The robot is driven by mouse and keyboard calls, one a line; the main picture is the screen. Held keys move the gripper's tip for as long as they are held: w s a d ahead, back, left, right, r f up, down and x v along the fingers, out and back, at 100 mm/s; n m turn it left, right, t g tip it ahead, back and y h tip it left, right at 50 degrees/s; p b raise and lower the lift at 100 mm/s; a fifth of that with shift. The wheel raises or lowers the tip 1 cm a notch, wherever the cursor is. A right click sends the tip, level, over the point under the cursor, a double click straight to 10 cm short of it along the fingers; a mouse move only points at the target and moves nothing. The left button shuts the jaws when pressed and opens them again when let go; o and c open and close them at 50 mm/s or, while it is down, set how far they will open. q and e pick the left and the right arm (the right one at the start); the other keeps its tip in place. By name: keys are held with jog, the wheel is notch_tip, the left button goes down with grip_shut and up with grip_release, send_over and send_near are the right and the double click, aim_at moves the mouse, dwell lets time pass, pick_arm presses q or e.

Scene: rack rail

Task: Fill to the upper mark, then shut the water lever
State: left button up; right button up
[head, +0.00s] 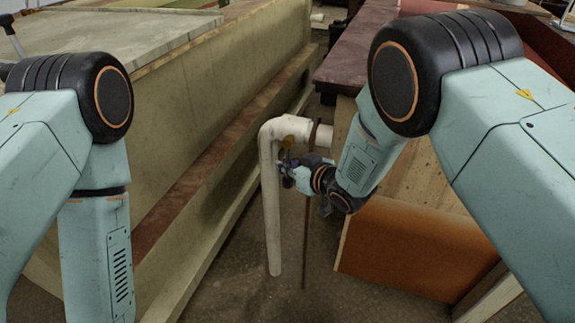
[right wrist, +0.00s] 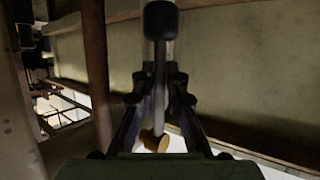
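A white pipe (head: 270,200) bends over at its top and runs down towards the floor. A small brass fitting (head: 288,141) sits near the bend. My right gripper (head: 285,172) is at the pipe, just below the bend. In the right wrist view, a lever with a black grip (right wrist: 160,20) stands between the two fingertips of my right gripper (right wrist: 160,80). The fingers are close on either side of its stem; contact is unclear. A brass piece (right wrist: 156,141) shows lower between the fingers. My left gripper is outside the frame. No water, vessel or upper mark can be made out.
A long pale trough-like structure (head: 230,90) with a ledge runs along the left. A thin rusty rod (head: 306,230) stands right of the pipe. An orange-brown panel (head: 410,245) is at lower right. Bare floor (head: 330,300) shows below the pipe.

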grip_shut()
jog(key=shift+f, duration=0.1)
dwell(0.4)
jog(key=shift+a+y, duration=0.2)
jog(key=shift+y, duration=0.1)
jog(key=shift+w+a+m+t+y+b, duration=0.3)
jog(key=shift+a+m+t+y+b, duration=0.4)
jog(key=shift+a+t+y, duration=0.15)
jog(key=shift+w+a+r+m+t+y+b, duration=0.3)
jog(key=shift+a+r+m+t+y+b, duration=0.3)
jog(key=shift+a+m+t+y+b, duration=0.3)
jog(key=shift+d, duration=0.1)
jog(key=shift+r+t, duration=0.1)
jog(key=shift+t, duration=0.15)
